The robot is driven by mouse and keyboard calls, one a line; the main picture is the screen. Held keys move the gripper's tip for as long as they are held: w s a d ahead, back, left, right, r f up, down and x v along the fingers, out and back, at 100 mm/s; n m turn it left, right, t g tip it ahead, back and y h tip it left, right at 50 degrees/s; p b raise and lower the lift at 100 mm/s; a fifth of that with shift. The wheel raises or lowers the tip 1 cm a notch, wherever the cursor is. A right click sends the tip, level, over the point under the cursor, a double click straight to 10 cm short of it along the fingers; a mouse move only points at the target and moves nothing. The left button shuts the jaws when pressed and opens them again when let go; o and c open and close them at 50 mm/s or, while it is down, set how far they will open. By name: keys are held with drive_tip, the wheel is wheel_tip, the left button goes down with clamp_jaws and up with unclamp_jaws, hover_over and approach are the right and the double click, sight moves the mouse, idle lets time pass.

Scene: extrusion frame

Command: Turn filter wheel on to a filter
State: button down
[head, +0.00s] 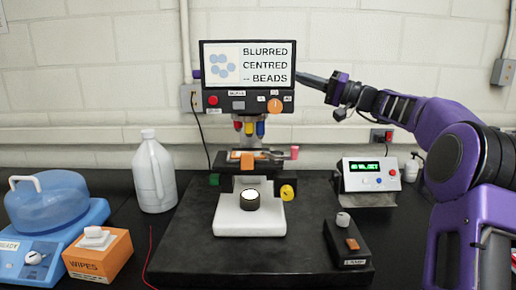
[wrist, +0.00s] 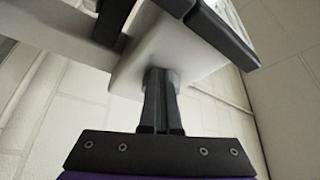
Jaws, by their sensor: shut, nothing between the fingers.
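A microscope stands on a black base plate (head: 190,255), with a screen (head: 266,64) on top that reads "BLURRED CENTRED -- BEADS" beside pale blue blobs. Below the screen, a dark panel carries a round orange dial (head: 274,105) with small labels around it, possibly the filter wheel; its setting is too small to tell. Red, yellow and blue objectives (head: 249,128) hang above the stage (head: 225,160). My gripper (head: 300,77) is shut and empty at the screen's right edge, above and right of the dial. In the wrist view, its closed fingers (wrist: 158,75) point at a pale housing (wrist: 170,50); contact cannot be told.
A control box (head: 371,175) with a green display stands right of the microscope, a lamp box (head: 347,243) in front. A white jug (head: 154,172), wipes box (head: 99,255) and blue device (head: 40,240) stand left. A red cord (head: 150,250) lies on the bench.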

drive_tip(key=shift+s+r+b, duration=0.15)
drive_tip(key=shift+r+b, duration=0.15)
drive_tip(key=shift+b, duration=0.1)
drive_tip(key=shift+s+f+b, duration=0.15)
drive_tip(key=shift+f+b, duration=0.1)
drive_tip(key=shift+b, duration=0.25)
drive_tip(key=shift+s+b, duration=0.2)
drive_tip(key=shift+b, duration=0.1)
drive_tip(key=d+p, duration=0.1)
drive_tip(key=d, duration=0.5)
drive_tip(key=shift+p, duration=0.4)
